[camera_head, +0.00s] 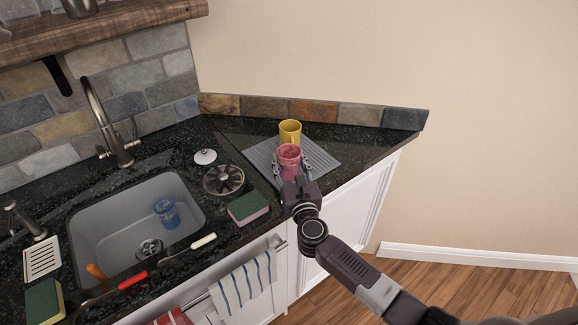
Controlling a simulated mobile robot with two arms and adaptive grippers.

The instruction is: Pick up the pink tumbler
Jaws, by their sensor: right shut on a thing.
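The pink tumbler (289,155) stands upright at the grey ribbed drying mat (322,167) on the dark counter, right of the sink. My right gripper (291,172) comes from the lower right and is shut on the pink tumbler, with a finger on each side of it. The tumbler's lower part is partly hidden by the gripper; I cannot tell whether its base touches the mat. A yellow mug (290,131) stands just behind it, partly covered by the tumbler. My left gripper is not in view.
A green and pink sponge (248,208), a dark round strainer (223,180) and a white-topped item (205,156) lie left of the gripper. The sink (100,222) holds a blue cup (166,213). A stone backsplash ledge (312,110) borders the counter behind.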

